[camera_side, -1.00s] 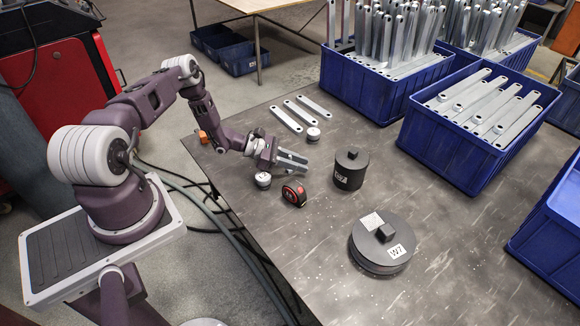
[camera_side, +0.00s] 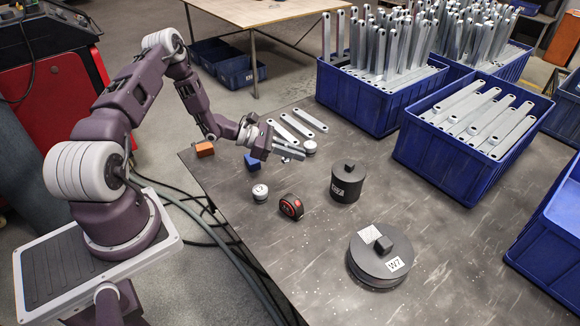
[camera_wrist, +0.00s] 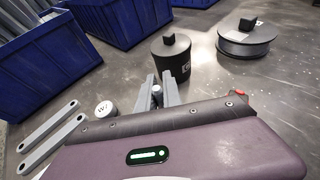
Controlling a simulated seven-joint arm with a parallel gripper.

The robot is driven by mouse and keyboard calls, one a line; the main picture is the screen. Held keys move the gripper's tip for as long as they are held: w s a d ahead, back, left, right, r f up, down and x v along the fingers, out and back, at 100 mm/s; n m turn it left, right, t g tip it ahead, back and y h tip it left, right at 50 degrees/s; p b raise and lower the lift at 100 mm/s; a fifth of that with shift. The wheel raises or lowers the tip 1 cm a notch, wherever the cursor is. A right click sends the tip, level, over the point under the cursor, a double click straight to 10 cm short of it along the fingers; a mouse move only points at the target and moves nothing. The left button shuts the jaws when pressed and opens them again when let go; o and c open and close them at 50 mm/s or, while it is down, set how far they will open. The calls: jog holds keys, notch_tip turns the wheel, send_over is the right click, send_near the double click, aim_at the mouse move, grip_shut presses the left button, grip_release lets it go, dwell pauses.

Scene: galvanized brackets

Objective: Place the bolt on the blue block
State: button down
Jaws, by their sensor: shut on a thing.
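My gripper (camera_side: 289,150) is raised above the table's far left part. In the wrist view, its two grey fingers (camera_wrist: 161,92) are closed around a small grey piece, which appears to be the bolt (camera_wrist: 157,90). Only its rounded end shows there, and I cannot make it out in the side view. The blue block (camera_side: 252,162) lies on the table near the left edge, below and left of the fingertips in the side view. My gripper is apart from it. The block is not visible in the wrist view.
An orange block (camera_side: 204,149) lies at the left edge. White round weights (camera_side: 260,193) (camera_side: 310,147), a tape measure (camera_side: 291,206), a black cylinder (camera_side: 348,182) and a wide dark disc weight (camera_side: 380,258) stand nearby. Flat brackets (camera_side: 296,125) lie behind. Blue bins (camera_side: 440,160) fill the right.

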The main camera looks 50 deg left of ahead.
jog(key=a+r+n+t+y, duration=0.2)
jog(key=a+r+n+y, duration=0.15)
jog(key=a, duration=0.45)
jog(key=n+t+y, duration=0.1)
jog(key=n+y, duration=0.3)
jog(key=y, duration=0.1)
send_over(252, 162)
jog(key=w+a, duration=0.1)
jog(key=w, duration=0.3)
jog(key=shift+n, duration=0.25)
jog(key=f, duration=0.9)
jog(key=shift+s+a+f, duration=0.1)
jog(key=shift+s+a, duration=0.05)
jog(key=shift+a, duration=0.2)
jog(key=c, duration=1.5)
grip_release()
jog(key=shift+f, duration=0.1)
